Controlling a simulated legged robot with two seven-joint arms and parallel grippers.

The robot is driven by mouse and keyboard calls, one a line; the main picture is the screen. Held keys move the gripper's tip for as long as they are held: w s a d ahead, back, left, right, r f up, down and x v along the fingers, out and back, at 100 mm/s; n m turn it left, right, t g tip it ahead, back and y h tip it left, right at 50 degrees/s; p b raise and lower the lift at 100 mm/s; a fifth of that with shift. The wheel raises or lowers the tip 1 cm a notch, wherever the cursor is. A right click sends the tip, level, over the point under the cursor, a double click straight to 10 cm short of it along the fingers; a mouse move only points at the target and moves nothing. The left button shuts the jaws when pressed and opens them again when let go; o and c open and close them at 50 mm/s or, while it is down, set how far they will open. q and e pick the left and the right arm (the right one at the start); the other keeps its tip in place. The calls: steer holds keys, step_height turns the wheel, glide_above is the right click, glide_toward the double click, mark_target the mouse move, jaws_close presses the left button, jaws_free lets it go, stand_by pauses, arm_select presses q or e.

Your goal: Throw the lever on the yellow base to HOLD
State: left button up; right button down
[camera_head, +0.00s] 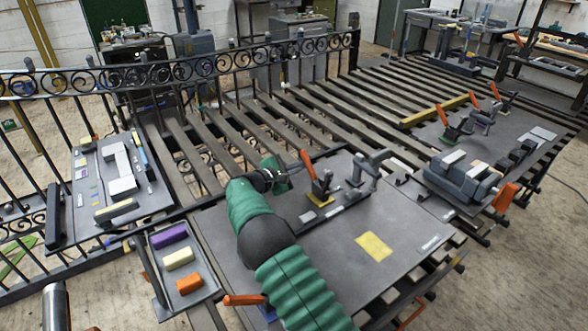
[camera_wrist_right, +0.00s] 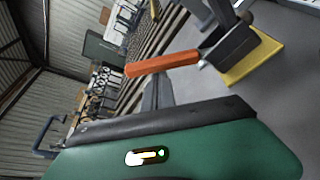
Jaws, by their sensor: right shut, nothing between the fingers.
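The lever (camera_head: 308,166) has an orange-red handle and a dark bracket on a small yellow base (camera_head: 319,201), on the grey plate in the head view. Its handle leans up and to the left there. In the right wrist view the orange handle (camera_wrist_right: 162,64) lies nearly level, pointing left from the bracket, with the yellow base (camera_wrist_right: 258,62) at upper right. My right gripper (camera_head: 291,172) is shut and empty, close beside the handle on its left; contact cannot be told. HOLD lettering is not readable.
A clamp-like grey fixture (camera_head: 368,168) stands just right of the lever. A yellow label (camera_head: 374,246) lies on the plate. Another orange handle (camera_head: 246,300) is at the plate's front. A tray (camera_head: 207,300) of coloured blocks is at left. A grey vise (camera_head: 462,179) stands right.

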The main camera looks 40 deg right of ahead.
arm_select(q)
steer(key=shift+w+a+f, duration=0.1)
steer(key=shift+a, duration=0.15)
arm_select(e)
steer(key=shift+w+a, duration=0.1)
steer(key=shift+a, duration=0.15)
arm_select(q)
steer(key=shift+f, duration=0.15)
